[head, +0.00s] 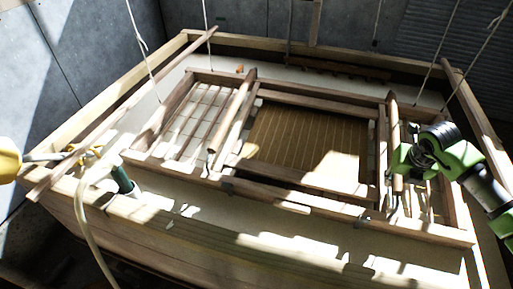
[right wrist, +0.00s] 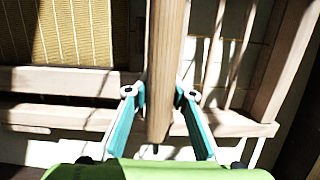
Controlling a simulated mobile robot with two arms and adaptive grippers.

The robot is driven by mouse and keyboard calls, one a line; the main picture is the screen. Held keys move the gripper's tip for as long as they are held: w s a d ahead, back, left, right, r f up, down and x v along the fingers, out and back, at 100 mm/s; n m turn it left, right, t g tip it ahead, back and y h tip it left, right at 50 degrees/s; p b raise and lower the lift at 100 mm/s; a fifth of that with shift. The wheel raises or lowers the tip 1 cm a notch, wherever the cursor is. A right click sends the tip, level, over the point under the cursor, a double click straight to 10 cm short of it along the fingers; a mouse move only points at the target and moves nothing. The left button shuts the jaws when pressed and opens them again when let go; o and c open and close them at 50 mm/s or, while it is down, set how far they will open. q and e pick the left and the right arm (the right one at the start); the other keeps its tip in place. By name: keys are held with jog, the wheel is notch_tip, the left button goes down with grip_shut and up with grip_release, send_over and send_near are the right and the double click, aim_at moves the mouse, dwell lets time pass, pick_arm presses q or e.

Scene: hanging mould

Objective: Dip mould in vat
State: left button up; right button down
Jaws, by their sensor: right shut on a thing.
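The mould is a wooden frame (head: 290,197) with a tan ribbed screen (head: 290,140). In the head view it lies over the pale vat (head: 260,225), apparently hung on ropes. Two wooden handle bars cross it: a left handle (head: 232,115) and a right handle (head: 393,115). My right gripper (head: 400,160) is at the right handle. In the right wrist view its two teal fingers are shut on the right handle (right wrist: 166,45), one on each side. The ribbed screen also shows there at upper left (right wrist: 80,30).
White ropes (head: 138,40) come down from above. A wooden pole (head: 120,110) lies across the vat's left side. Grey walls stand behind.

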notch_tip(320, 180, down, 11)
jog(key=b, duration=0.8)
jog(key=shift+s+r, duration=0.1)
jog(key=shift+r, duration=0.1)
jog(key=shift+r+p, duration=0.4)
jog(key=shift+r, duration=0.1)
jog(key=shift+g, duration=0.6)
jog(key=r+p, duration=0.5)
jog(key=r, duration=0.2)
jog(key=r+p, duration=0.6)
jog(key=r, duration=0.2)
jog(key=r+p, duration=0.6)
jog(key=r, duration=0.2)
jog(key=shift+w, duration=0.25)
